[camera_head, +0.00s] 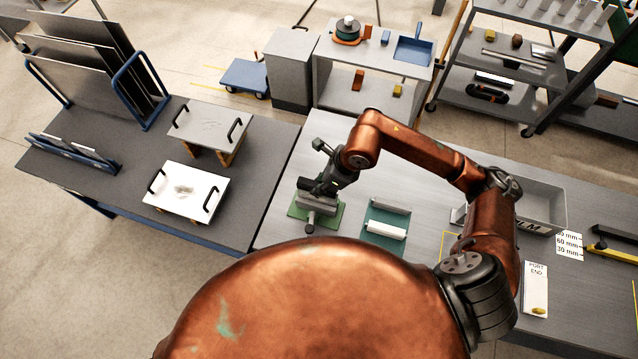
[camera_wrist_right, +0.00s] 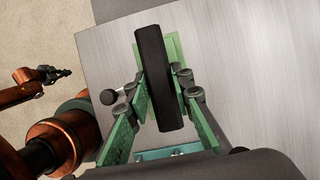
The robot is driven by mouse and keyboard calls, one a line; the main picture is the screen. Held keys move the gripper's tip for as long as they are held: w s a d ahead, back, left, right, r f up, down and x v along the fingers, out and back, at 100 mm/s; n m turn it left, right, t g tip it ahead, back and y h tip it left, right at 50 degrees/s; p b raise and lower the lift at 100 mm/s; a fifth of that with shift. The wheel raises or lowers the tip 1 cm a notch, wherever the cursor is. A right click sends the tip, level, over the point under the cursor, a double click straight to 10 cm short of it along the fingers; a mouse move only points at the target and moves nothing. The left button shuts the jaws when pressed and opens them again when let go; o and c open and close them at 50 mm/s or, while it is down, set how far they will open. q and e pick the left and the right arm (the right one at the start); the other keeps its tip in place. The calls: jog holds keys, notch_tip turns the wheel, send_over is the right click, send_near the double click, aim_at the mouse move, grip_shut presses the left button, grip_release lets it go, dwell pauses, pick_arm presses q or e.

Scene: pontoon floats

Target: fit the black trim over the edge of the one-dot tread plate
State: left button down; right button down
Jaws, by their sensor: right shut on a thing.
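My right gripper (camera_head: 326,182) is over the grey vise (camera_head: 318,203) on a green mat. In the right wrist view its green-padded fingers (camera_wrist_right: 168,100) are shut on the black trim (camera_wrist_right: 150,60), a long dark bar lying lengthwise between them. I cannot tell whether the trim touches anything below. Two plates with black handles, one grey (camera_head: 207,122) and one pale (camera_head: 183,188), rest on the dark left bench. No dot marks can be read, so I cannot tell which is the one-dot tread plate. My left gripper (camera_wrist_right: 62,73) shows small in the right wrist view; its jaws are unclear.
A teal mat (camera_head: 375,238) with two pale bars lies right of the vise. A grey bin (camera_head: 545,205) stands beyond my right arm. A blue rack (camera_head: 135,85) of sheets and a low blue holder (camera_head: 70,155) stand on the left bench. The grey tabletop near the vise is partly clear.

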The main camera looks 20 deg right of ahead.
jog(key=shift+f+b, duration=0.3)
jog(key=shift+f, duration=0.1)
jog(key=c, duration=1.6)
grip_release()
jog(key=shift+r, duration=0.1)
jog(key=v, duration=1.2)
